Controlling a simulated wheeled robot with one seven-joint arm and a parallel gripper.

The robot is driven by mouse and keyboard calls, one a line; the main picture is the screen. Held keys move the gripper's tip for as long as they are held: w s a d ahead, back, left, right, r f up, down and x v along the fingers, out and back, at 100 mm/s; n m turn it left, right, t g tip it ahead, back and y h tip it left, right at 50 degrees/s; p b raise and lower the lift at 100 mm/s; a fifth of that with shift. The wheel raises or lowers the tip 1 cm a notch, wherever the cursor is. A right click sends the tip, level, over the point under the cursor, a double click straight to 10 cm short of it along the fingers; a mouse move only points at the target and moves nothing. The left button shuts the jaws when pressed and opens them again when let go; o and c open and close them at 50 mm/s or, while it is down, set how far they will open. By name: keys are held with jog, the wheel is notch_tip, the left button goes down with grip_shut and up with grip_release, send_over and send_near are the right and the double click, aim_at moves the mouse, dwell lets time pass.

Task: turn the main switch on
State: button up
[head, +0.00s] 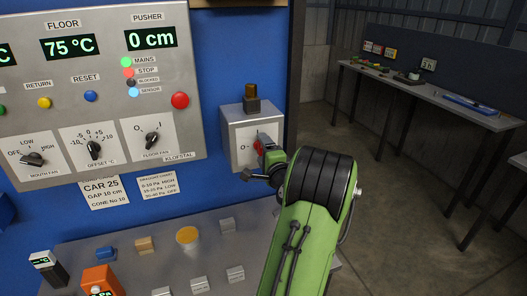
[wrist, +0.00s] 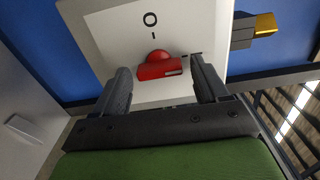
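The main switch is a red handle (head: 262,141) on the pale front of a grey box (head: 237,121) on the blue wall. The wrist view shows the red handle (wrist: 158,69) lying crosswise, with a pale mark at its right end. An "O" is printed above it there; a second mark to its right is partly hidden by a finger. My gripper (wrist: 161,76) is open, one finger on each side of the handle, with visible gaps. In the head view my gripper (head: 266,160) is at the box front and partly covers it.
A control panel (head: 188,150) with knobs and displays is to the left. Below is a grey desk (head: 130,268) with blocks and a yellow round piece (head: 188,236). A workbench (head: 430,91) stands far right across open floor.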

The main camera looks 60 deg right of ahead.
jog(key=b+v, duration=0.5)
jog(key=v, duration=1)
jog(key=shift+s+a+b, duration=0.25)
jog(key=shift+a+b, duration=0.05)
jog(key=shift+b, duration=0.05)
